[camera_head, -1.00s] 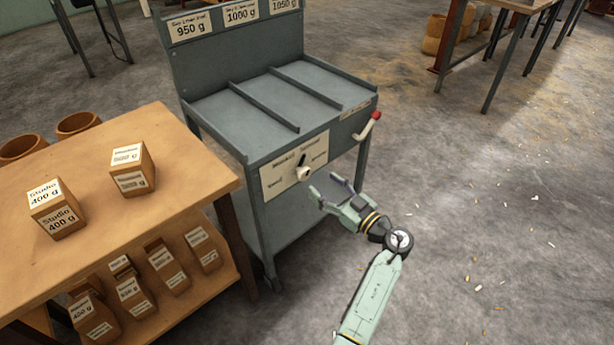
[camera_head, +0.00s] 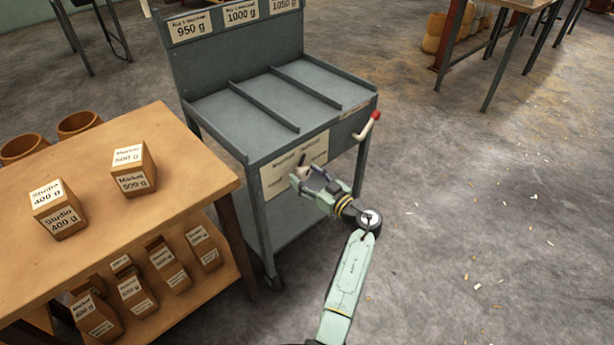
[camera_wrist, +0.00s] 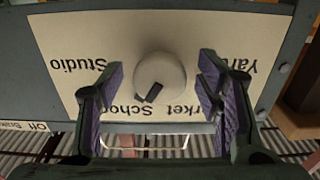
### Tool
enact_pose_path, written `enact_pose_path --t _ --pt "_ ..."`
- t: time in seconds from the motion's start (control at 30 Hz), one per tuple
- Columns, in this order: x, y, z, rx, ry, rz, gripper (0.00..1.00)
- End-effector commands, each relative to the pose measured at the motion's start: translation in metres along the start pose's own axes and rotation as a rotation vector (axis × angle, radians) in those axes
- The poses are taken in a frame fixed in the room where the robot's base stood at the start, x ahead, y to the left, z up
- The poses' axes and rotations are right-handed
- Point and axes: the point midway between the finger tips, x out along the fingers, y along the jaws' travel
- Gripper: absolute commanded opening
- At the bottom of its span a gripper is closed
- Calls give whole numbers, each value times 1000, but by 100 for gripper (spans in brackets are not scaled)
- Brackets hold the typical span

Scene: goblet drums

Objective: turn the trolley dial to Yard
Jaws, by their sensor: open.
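The trolley dial (camera_wrist: 160,78) is a round cream knob on a cream label plate (camera_wrist: 75,35) on the grey trolley's front. In the wrist view the plate's lettering is upside down. Studio is at left, School and Market are below the knob, and Yard is at right, partly hidden by a finger. The knob's dark pointer (camera_wrist: 150,94) slants to the lower left, towards School. My gripper (camera_wrist: 160,88) is open, with one purple-padded finger on each side of the knob and gaps between. In the head view my gripper (camera_head: 308,178) covers part of the plate.
The trolley (camera_head: 225,110) has a red-knobbed lever (camera_head: 370,125) right of the dial. A wooden table (camera_head: 95,215) with labelled blocks (camera_head: 133,170) stands at left, and more blocks sit on its lower shelf. The floor at right is open.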

Motion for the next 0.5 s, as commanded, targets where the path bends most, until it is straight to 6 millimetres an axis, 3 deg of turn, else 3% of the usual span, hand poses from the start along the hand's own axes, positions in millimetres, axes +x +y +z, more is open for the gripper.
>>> enact_pose_path --t 0.2,0.5 --pt "0 0 0 0 0 0 59" --pt "0 0 0 -1 0 0 39"
